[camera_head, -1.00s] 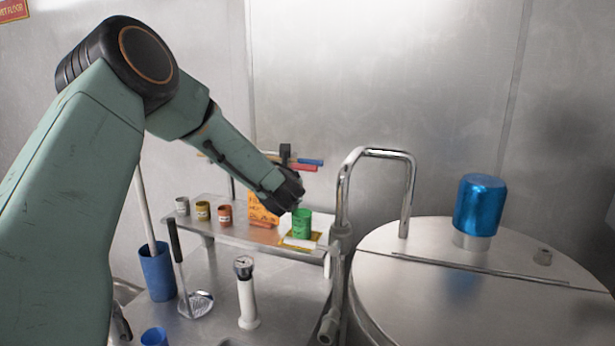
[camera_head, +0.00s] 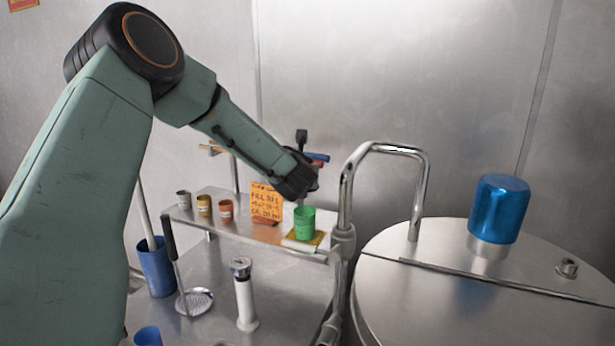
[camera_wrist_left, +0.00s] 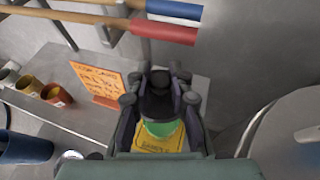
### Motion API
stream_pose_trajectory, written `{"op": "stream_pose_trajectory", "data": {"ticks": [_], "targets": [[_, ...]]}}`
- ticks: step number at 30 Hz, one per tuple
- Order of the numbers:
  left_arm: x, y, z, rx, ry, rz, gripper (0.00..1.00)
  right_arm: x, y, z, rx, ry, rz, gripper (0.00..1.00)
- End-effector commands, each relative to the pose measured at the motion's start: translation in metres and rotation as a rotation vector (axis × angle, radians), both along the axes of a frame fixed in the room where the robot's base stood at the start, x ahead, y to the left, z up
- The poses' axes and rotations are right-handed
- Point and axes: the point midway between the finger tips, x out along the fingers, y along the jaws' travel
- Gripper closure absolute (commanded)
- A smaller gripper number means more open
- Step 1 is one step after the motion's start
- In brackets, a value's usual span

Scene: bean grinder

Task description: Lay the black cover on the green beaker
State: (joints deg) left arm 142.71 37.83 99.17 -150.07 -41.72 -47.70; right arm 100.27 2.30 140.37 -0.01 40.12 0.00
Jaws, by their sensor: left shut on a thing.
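The green beaker (camera_head: 305,224) stands upright on a yellow pad (camera_head: 290,240) near the right end of the raised metal shelf. My left gripper (camera_head: 304,188) is just above the beaker in the head view. In the left wrist view, my left gripper (camera_wrist_left: 160,98) is shut on the black cover (camera_wrist_left: 158,84), a dark piece between its fingers. The green beaker (camera_wrist_left: 162,128) shows just below the cover there, partly hidden by the gripper. In the head view the cover cannot be told apart from the dark gripper. My right gripper is not in view.
An orange sign (camera_head: 265,203) stands left of the beaker, with small grey, yellow and orange cups (camera_head: 226,211) farther left. A bent steel pipe (camera_head: 345,195) rises close to the right. A blue canister (camera_head: 498,208) stands on the steel tank (camera_head: 450,300).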

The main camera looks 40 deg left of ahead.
Motion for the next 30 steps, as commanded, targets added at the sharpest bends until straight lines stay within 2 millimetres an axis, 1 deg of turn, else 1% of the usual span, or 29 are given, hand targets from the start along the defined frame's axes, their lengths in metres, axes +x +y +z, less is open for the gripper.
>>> {"op": "stream_pose_trajectory", "data": {"ticks": [8,30], "targets": [[0.000,-0.001,-0.012,0.001,0.001,-0.001,1.00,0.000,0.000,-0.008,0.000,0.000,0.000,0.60],[0.003,-0.001,-0.060,0.001,-0.001,-0.001,1.00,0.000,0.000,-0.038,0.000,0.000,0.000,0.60]]}}
